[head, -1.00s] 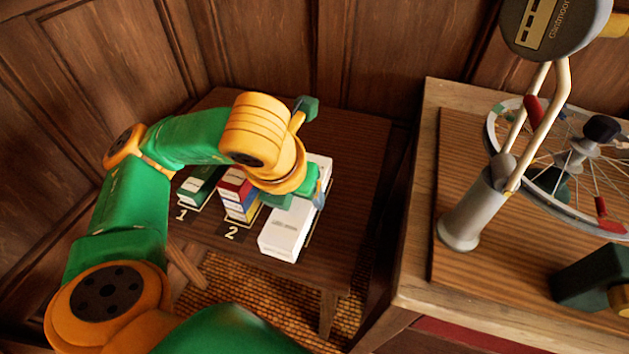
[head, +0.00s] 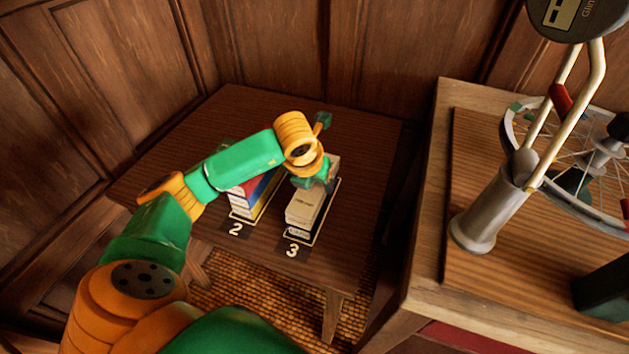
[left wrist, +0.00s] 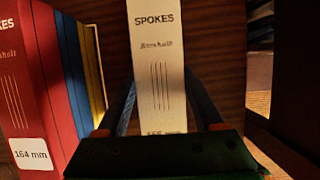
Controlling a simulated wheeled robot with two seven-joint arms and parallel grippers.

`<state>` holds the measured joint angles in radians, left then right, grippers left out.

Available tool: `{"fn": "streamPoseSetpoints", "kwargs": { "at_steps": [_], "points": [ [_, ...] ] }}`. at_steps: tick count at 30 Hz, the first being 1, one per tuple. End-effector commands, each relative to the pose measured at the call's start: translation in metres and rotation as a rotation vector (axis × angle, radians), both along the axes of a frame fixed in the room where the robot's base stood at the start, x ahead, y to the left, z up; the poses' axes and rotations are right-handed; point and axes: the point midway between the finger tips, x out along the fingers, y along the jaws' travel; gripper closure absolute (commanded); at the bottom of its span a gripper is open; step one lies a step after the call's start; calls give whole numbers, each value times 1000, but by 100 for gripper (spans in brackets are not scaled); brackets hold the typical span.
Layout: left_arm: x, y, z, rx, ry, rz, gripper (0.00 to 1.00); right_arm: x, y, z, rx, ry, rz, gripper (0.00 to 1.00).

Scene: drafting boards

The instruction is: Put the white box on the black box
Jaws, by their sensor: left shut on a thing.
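The white box (head: 305,207), cream in this light, is over the space marked 3 on the small dark table. My left gripper (head: 314,178) is shut on it from above, around its far part. In the left wrist view the white box (left wrist: 158,70), lettered SPOKES, stands between the two fingers. Just under its near end in the head view, a dark box end with a pale label (head: 298,232) shows; this looks like the black box, mostly hidden. I cannot tell whether the two touch. My right gripper is not in view.
A stack of red, blue and yellow boxes (head: 252,195) lies at the space marked 2, left of the white box; its red box (left wrist: 38,80) is close in the wrist view. A workbench (head: 425,250) with a stand and spoked wheel is at the right. The table's right side is clear.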

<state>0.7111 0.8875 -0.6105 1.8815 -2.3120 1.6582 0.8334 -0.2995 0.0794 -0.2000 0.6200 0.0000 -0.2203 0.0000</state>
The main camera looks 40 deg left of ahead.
Motion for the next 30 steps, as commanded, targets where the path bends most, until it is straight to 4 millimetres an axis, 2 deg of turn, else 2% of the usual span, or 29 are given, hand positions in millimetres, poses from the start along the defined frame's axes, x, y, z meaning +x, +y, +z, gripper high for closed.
{"fn": "streamPoseSetpoints", "kwargs": {
  "at_steps": [3,4,7,15,19,30],
  "points": [
    [0,0,-4,0,-1,0,100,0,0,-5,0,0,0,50],
    [0,0,-4,0,0,0,29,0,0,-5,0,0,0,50],
    [0,0,-3,0,0,0,2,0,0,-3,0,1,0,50],
    [0,0,-2,0,0,0,2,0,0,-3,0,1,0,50],
    [-2,-1,9,-1,-2,1,2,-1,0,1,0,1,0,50],
    [-36,-9,96,1,-5,0,2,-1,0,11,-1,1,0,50]
  ]
}}
